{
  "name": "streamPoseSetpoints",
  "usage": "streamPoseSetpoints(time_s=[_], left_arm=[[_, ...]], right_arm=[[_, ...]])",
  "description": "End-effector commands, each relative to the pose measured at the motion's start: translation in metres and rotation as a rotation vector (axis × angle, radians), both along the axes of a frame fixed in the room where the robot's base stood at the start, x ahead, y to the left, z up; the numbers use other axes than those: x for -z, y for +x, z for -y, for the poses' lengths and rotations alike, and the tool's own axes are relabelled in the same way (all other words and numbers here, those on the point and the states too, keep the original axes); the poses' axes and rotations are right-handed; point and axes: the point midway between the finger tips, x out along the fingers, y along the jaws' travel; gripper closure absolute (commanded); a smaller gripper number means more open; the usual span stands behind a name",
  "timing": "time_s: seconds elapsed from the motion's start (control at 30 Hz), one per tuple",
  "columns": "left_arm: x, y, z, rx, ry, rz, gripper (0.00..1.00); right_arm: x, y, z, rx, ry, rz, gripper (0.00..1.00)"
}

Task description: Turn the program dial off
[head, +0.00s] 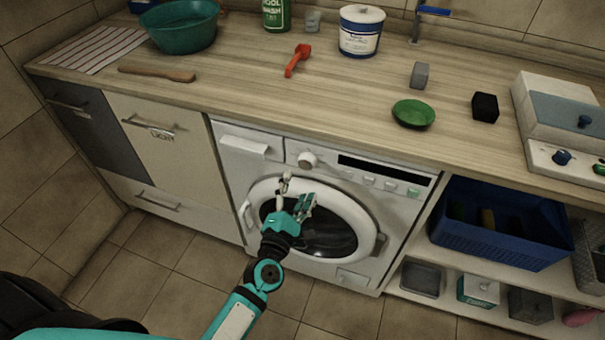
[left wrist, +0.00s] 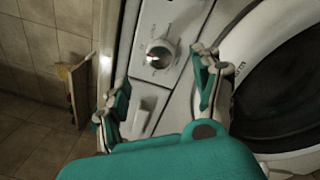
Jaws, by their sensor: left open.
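The program dial (head: 308,161) is a round light knob on the front panel of the white washing machine (head: 232,180). My left gripper (head: 297,189) is open and empty in front of the machine's round door, just below the dial in the head view. In the left wrist view its fingers (left wrist: 158,78) are spread apart, clear of the dial. My right gripper is not in view.
The round door (head: 268,188) looks shut. The wooden worktop (head: 250,90) above holds a teal basin (head: 180,33), a red scoop (head: 297,60), a white tub (head: 361,32) and a green dish (head: 413,113). A blue crate (head: 500,245) stands on the shelf at right. Tiled floor lies in front.

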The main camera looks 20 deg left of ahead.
Motion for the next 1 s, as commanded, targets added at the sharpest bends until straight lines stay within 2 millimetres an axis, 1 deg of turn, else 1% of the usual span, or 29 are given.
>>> streamPoseSetpoints(time_s=[0.03, 0.1, 0.2, 0.3, 0.43, 0.9, 0.97, 1.0], left_arm=[[0.002, -0.012, 0.0, 0.002, 0.002, -0.003, 0.33], [0.002, -0.024, 0.0, 0.002, 0.0, -0.002, 0.33], [0.002, -0.038, 0.001, 0.001, 0.001, -0.002, 0.33], [0.002, -0.046, 0.001, 0.001, 0.001, 0.0, 0.33], [0.002, -0.05, 0.001, 0.001, 0.0, 0.001, 0.33], [0.003, -0.049, 0.001, 0.001, 0.001, -0.001, 0.33], [0.007, -0.049, 0.002, 0.005, 0.017, -0.01, 0.33], [0.015, -0.05, 0.003, 0.011, 0.044, -0.025, 0.33]], right_arm=[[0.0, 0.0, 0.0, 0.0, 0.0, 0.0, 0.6], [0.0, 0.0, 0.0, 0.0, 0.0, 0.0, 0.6], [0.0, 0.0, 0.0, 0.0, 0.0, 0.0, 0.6], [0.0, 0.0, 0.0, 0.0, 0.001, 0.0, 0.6], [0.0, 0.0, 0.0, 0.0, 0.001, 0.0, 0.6], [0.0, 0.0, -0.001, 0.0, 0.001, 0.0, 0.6], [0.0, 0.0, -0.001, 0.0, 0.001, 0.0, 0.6], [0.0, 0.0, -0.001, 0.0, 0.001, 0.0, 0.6]])
